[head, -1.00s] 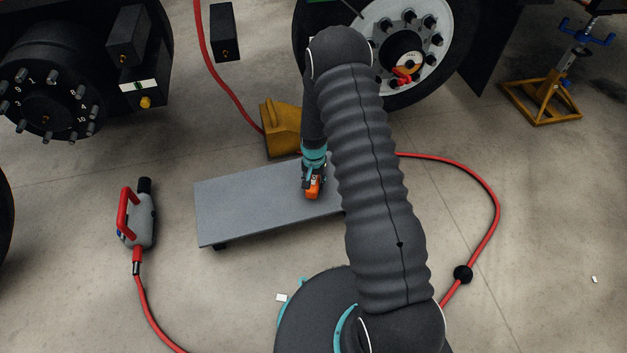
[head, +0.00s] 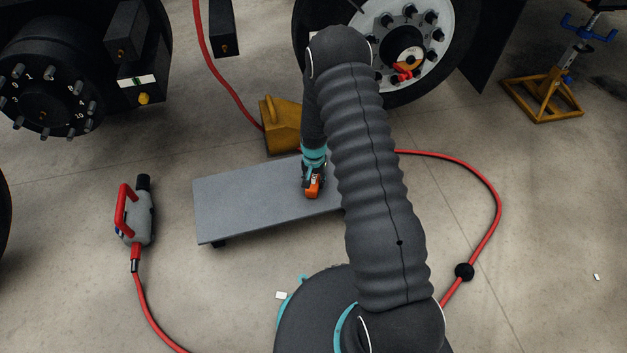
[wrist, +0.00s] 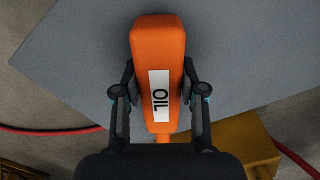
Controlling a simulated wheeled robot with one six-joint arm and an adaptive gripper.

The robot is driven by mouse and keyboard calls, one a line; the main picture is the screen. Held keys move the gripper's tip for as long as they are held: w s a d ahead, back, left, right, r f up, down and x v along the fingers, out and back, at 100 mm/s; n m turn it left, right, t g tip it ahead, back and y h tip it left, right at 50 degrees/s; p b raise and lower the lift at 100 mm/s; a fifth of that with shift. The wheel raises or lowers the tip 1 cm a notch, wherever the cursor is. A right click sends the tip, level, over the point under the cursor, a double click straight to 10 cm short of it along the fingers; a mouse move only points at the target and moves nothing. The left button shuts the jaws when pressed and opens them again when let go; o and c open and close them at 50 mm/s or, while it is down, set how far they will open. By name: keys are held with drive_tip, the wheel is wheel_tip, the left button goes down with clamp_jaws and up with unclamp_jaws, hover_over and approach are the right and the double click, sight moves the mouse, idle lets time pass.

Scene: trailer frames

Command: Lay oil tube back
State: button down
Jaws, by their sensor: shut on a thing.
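The oil tube (wrist: 160,50) is orange with a white label reading OIL. It sits between the two fingers of my gripper (wrist: 160,92), which is shut on it. In the head view the orange tube (head: 313,188) shows at the end of my gripper (head: 313,176), over the right part of a grey low platform (head: 245,205). Whether the tube touches the platform I cannot tell. The platform also fills much of the wrist view (wrist: 240,50). My arm hides the platform's right end in the head view.
A yellow wheel chock (head: 283,125) stands right behind the platform. A grey tool with a red handle (head: 135,215) lies to the left. A red hose (head: 495,205) curves on the right. Truck wheels stand at the back, and a yellow jack stand (head: 545,98) at back right.

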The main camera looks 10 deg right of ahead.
drive_tip(key=shift+f, duration=0.1)
drive_tip(key=c, duration=0.6)
unclamp_jaws()
wheel_tip(320, 180, up, 12)
drive_tip(key=shift+s, duration=0.1)
